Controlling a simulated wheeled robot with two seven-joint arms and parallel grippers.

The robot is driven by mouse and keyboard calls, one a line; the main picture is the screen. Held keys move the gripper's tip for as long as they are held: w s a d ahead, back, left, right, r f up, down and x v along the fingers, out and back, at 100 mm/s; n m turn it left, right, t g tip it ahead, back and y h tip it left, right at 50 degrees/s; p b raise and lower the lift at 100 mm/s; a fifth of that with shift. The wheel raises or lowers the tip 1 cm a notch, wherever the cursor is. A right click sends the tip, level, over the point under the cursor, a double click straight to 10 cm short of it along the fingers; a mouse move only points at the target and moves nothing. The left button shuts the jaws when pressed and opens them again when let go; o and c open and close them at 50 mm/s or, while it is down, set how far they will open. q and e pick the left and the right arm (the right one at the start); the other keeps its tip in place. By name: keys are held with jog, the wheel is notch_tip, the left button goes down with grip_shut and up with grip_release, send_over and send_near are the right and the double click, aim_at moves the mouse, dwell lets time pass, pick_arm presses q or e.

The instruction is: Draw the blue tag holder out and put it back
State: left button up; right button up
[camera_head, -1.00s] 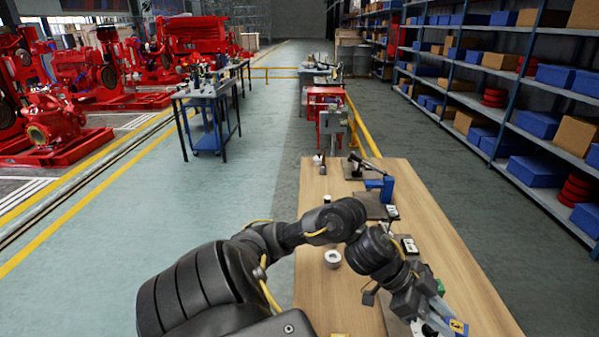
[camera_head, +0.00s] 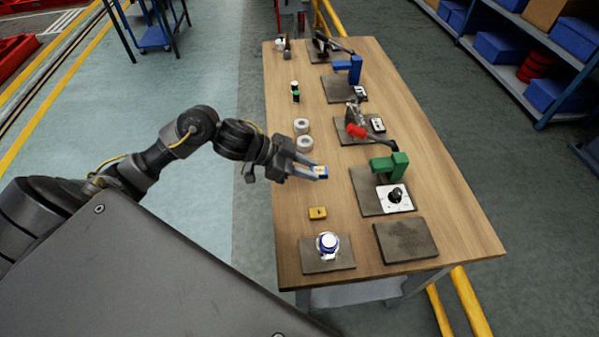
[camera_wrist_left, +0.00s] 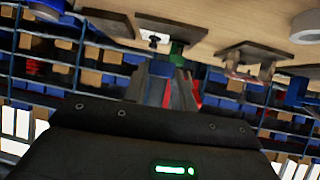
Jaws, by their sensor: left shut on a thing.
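My left gripper (camera_head: 308,170) reaches in from the left over the left part of the wooden table in the head view. In the left wrist view the gripper fingers (camera_wrist_left: 165,85) point away toward the table edge, and the held piece cannot be made out clearly. My right gripper is not in view.
Shelving stands right.

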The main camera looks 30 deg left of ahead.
pick_arm(q)
jog(key=f, duration=0.4)
jog(key=a+f+p, duration=0.1)
jog(key=f, duration=0.1)
jog(key=shift+f+m, duration=0.15)
jog(key=shift+m, duration=0.15)
jog(key=shift+d, duration=0.1)
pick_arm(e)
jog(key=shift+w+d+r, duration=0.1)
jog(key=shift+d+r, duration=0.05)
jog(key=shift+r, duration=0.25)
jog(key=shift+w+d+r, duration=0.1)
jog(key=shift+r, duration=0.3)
pick_arm(q)
jog(key=shift+w, duration=0.1)
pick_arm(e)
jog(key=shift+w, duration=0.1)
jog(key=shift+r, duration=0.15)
pick_arm(q)
jog(key=shift+f+b, duration=1.15)
jog(key=shift+f, duration=1.15)
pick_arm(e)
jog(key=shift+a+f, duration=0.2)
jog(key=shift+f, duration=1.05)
pick_arm(q)
jog(key=shift+f, duration=0.2)
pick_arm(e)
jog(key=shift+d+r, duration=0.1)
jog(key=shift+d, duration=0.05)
